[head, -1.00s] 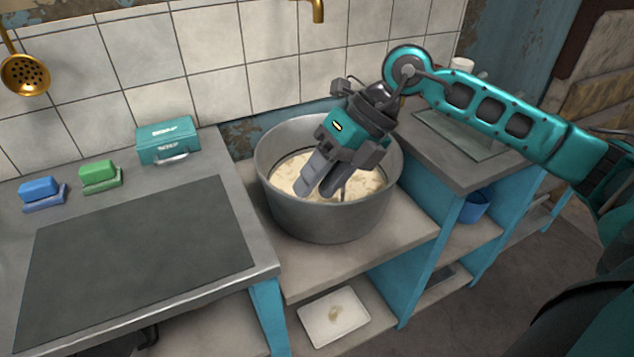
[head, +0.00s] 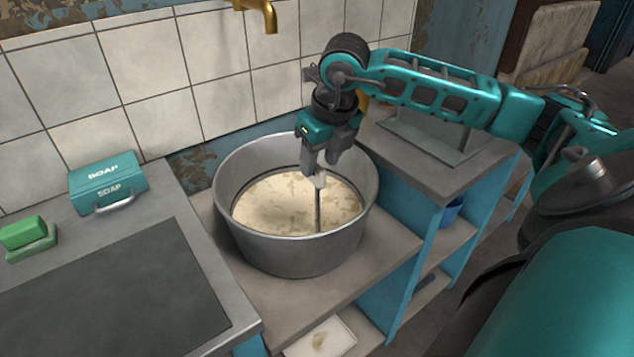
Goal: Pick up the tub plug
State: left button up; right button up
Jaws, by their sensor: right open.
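A large grey metal tub (head: 300,257) stands on the lower counter and holds a pale, cream-coloured liquid with lumps (head: 268,210). The tub plug (head: 319,181) shows as a light handle on a thin dark rod, upright in the liquid near the tub's right side. The rod's lower end is hidden in the liquid. My right gripper (head: 320,170) points down over the tub, with its open fingers at the top of the plug's handle. I cannot tell whether they touch it. My left gripper is not in view.
A teal soap box (head: 108,184) and a green soap bar (head: 22,232) are on the left counter. A brass tap (head: 262,12) juts from the tiled wall above. A glass-like board (head: 430,138) lies on the right counter. A white tray (head: 335,340) is on the shelf below.

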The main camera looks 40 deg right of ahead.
jog(key=x, duration=0.5)
jog(key=shift+f+b, duration=0.15)
jog(key=shift+b, duration=0.15)
jog(key=shift+c, duration=0.3)
grip_shut()
